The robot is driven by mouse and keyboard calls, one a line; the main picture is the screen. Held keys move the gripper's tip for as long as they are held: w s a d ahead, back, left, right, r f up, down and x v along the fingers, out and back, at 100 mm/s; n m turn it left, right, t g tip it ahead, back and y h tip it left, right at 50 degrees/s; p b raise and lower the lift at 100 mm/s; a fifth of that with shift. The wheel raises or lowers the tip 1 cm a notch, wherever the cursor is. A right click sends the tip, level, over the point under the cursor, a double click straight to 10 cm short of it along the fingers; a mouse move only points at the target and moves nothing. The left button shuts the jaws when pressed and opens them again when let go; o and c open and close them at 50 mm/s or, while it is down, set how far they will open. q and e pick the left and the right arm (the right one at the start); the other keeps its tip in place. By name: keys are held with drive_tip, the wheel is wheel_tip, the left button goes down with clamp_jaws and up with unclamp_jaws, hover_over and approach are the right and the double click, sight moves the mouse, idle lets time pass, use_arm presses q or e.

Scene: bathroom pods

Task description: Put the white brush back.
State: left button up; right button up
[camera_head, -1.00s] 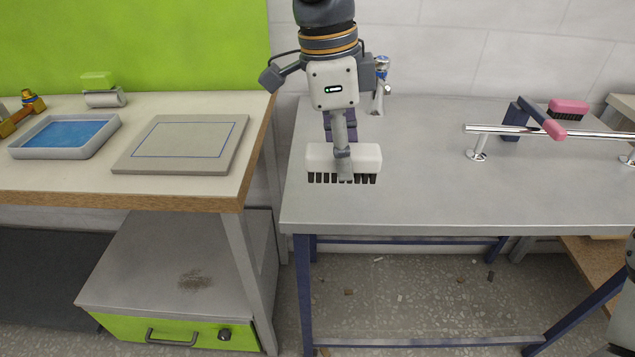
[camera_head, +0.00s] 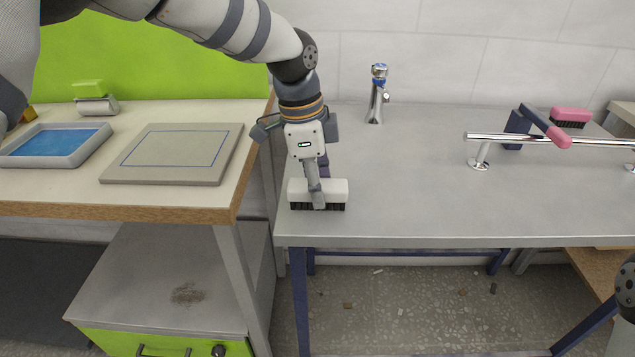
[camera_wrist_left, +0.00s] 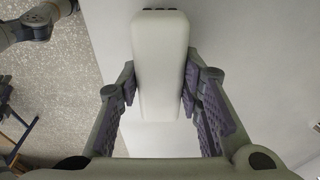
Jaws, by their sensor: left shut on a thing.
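The white brush (camera_head: 335,190) has a white block body with dark bristles pointing down. It is over the front left corner of the grey table (camera_head: 420,190); I cannot tell whether the bristles touch the top. My left gripper (camera_head: 318,197) is shut on its body from above. In the left wrist view the white body (camera_wrist_left: 160,65) lies between the two finger pads. A flat grey board (camera_head: 172,155) with a blue outlined rectangle lies bare on the wooden-edged counter to the left. My right gripper is not visible.
A blue-bottomed tray (camera_head: 55,145) and a green-topped squeegee-like tool (camera_head: 95,98) are on the left counter. A gap separates the counter from the table. A tap (camera_head: 377,95), chrome rail (camera_head: 580,139), pink-handled tool (camera_head: 550,130) and pink brush (camera_head: 571,114) are on the table.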

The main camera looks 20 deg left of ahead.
sight(307, 183)
use_arm(q)
drive_tip(key=o, duration=1.1)
drive_tip(key=r, duration=0.4)
drive_tip(key=a+r, duration=0.1)
drive_tip(key=r, duration=0.7)
drive_tip(key=shift+s+a, duration=0.3)
drive_tip(key=shift+a, duration=0.1)
